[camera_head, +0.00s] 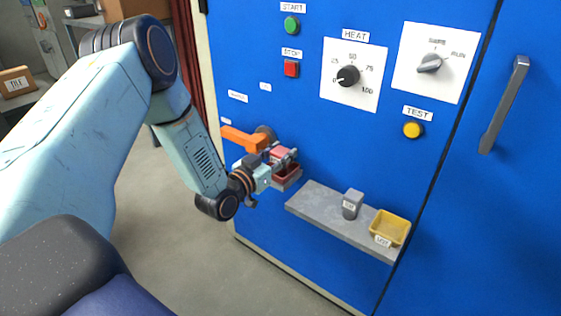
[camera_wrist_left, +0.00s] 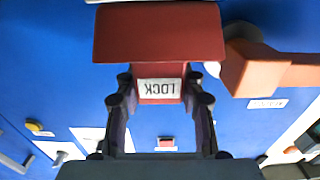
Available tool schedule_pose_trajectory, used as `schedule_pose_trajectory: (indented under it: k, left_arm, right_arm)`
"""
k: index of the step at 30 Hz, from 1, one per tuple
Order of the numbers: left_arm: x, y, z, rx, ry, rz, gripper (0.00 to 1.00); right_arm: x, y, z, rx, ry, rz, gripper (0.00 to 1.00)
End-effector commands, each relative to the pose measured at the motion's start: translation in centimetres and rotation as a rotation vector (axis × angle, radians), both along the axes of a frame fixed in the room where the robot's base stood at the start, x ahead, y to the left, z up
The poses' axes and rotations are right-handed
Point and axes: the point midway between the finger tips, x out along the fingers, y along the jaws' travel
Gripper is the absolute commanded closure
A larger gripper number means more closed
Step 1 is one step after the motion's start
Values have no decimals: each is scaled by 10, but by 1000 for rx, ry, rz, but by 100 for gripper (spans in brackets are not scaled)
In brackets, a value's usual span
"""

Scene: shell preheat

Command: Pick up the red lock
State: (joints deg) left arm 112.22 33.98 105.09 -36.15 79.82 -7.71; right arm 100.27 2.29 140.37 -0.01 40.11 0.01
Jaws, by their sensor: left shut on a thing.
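The red lock (camera_head: 281,153) is at the blue cabinet front in the head view. In the left wrist view the lock (camera_wrist_left: 160,98) is a red block with a white LOCK label, seen upside down between the fingers. My left gripper (camera_head: 283,158) is shut on it, and its two dark fingers (camera_wrist_left: 160,102) lie on either side. I cannot tell whether the lock touches the tray. My right gripper is not in view.
An orange handle (camera_head: 240,138) is close to the left of the gripper. A grey shelf (camera_head: 325,222) at right carries a grey block (camera_head: 352,204) and a yellow tray (camera_head: 389,228). Knobs and buttons are above on the blue cabinet (camera_head: 255,50).

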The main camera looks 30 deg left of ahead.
Motion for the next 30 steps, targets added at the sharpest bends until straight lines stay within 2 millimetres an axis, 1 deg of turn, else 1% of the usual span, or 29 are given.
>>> schedule_pose_trajectory:
  k: [1,4,11,14,17,24,27,30]
  left_arm:
    - [0,0,0,0,-1,0,87]
    - [0,0,0,0,-1,0,95]
    - [0,0,2,0,-2,0,95]
    - [0,0,9,-1,-2,1,95]
    - [0,0,25,-2,-4,1,95]
    - [0,0,72,-1,-5,1,95]
    - [0,0,85,-1,-3,1,95]
    - [0,0,95,0,-3,1,95]
  right_arm:
    - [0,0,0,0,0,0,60]
    - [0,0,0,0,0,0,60]
    - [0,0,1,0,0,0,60]
    - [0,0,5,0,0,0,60]
    - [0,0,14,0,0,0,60]
    - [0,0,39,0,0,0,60]
    - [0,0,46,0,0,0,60]
    - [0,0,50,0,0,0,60]
